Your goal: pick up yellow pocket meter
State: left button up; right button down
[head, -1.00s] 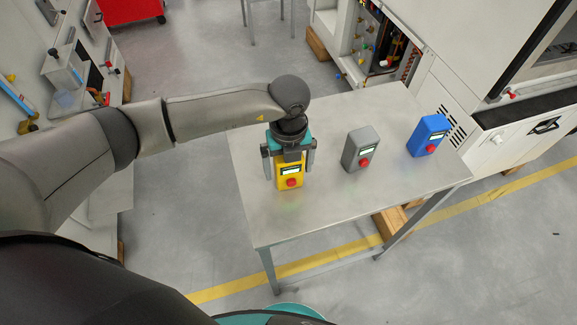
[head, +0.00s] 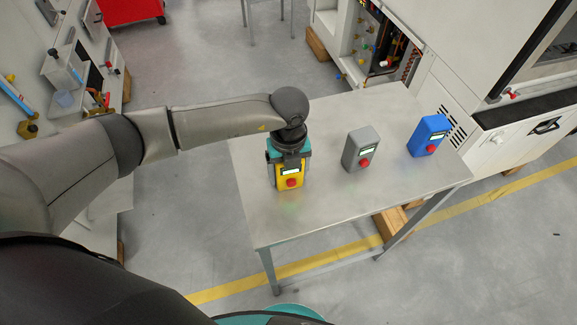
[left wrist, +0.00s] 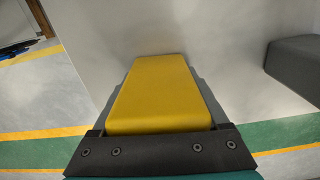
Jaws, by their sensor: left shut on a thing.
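The yellow pocket meter (head: 289,178) stands upright on the left part of the metal table (head: 330,205). It has a small light display and a red button on its face. My left gripper (head: 288,172) comes down on it from above and is shut on it, one finger on each side. In the left wrist view, the yellow meter (left wrist: 158,92) fills the space between the fingers. I cannot tell if its base is clear of the table. My right gripper is not in view.
A grey meter (head: 361,149) stands right of the yellow one, and a blue meter (head: 429,136) stands farther right. The grey one also shows in the left wrist view (left wrist: 295,62). The table's front is bare. A white cabinet (head: 520,140) stands beyond the right side.

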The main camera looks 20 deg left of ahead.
pick_arm(q)
jog(key=c, duration=0.4)
jog(key=shift+r, duration=0.15)
